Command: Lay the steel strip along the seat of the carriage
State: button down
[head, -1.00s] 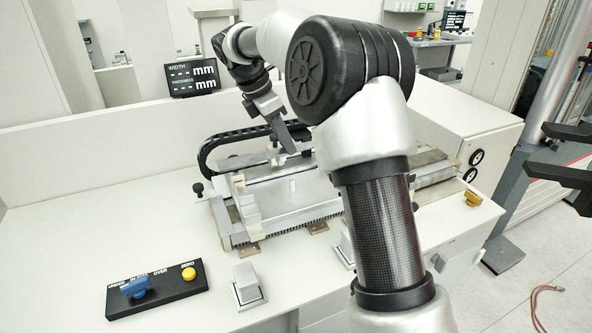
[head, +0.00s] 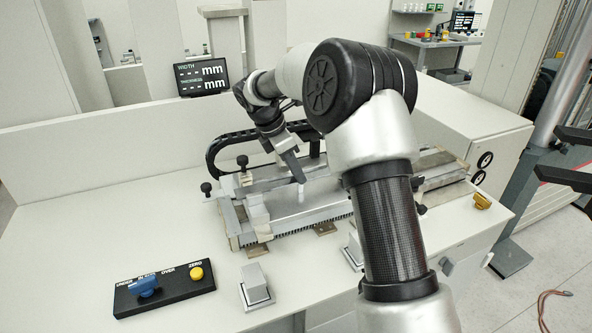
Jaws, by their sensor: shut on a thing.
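The carriage (head: 318,203) is a long silver metal assembly on the white bench, with a toothed front edge and end blocks. My gripper (head: 299,179) reaches down over the middle of the carriage, its dark grey fingers tilted. The strip's right part is hidden behind my arm. I cannot tell whether the strip touches the seat.
A black cable chain (head: 214,152) arches behind the carriage. A black panel with a blue knob and yellow button (head: 197,273) lies front left. A grey block (head: 256,284) stands in front. A display (head: 202,76) reads dashes. The bench's left side is clear.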

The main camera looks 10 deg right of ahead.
jog(key=c, duration=1.9)
grip_release()
jog(key=shift+f, duration=0.15)
jog(key=o, duration=0.4)
